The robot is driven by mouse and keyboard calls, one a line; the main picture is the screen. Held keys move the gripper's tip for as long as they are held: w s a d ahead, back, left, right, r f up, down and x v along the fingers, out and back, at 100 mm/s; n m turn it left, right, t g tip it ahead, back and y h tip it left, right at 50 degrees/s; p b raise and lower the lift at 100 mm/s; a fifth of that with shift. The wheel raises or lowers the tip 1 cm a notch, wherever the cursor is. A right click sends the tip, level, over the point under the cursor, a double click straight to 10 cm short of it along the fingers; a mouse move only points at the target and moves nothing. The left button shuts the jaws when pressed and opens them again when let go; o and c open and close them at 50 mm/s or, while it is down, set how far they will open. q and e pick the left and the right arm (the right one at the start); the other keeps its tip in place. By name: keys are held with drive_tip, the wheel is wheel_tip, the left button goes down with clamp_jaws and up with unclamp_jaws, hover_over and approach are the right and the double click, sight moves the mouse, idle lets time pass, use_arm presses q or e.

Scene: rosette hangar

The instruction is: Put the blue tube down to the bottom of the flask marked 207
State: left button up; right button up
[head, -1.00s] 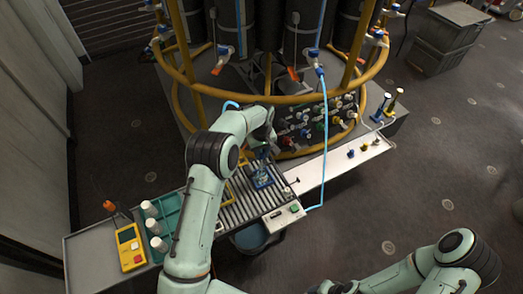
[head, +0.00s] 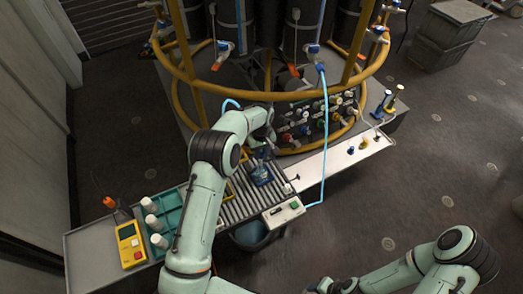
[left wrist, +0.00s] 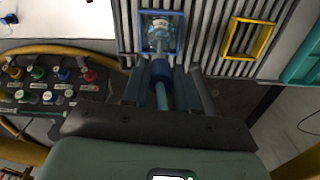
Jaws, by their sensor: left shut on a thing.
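My left gripper (left wrist: 162,88) is shut on the blue tube (left wrist: 161,70), which shows a darker blue collar between the fingers. A clear flask (left wrist: 162,27) with bluish contents and a white label stands inside a blue square frame (left wrist: 179,47). Its label is too small to read surely. The flask also shows in the head view (head: 262,175), just below the gripper. The tube lines up with the flask; its lower end is hard to make out. My right gripper is out of view.
An empty yellow frame (left wrist: 231,37) lies on the rollers (head: 235,208) beside the blue one. A teal tray (head: 170,217) with white bottles and a yellow device (head: 130,245) are at left. A panel of coloured valves (head: 310,122) and a yellow rail (head: 270,97) stand behind.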

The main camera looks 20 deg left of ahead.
use_arm(q)
drive_tip(key=shift+f, duration=1.25)
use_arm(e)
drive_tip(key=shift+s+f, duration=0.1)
use_arm(q)
drive_tip(key=shift+f, duration=0.3)
drive_tip(key=o, duration=1.6)
drive_tip(key=shift+r+p, duration=0.6)
drive_tip(key=shift+r, duration=2.45)
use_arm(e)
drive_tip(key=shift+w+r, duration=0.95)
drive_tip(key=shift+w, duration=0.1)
use_arm(q)
drive_tip(key=shift+f, duration=0.1)
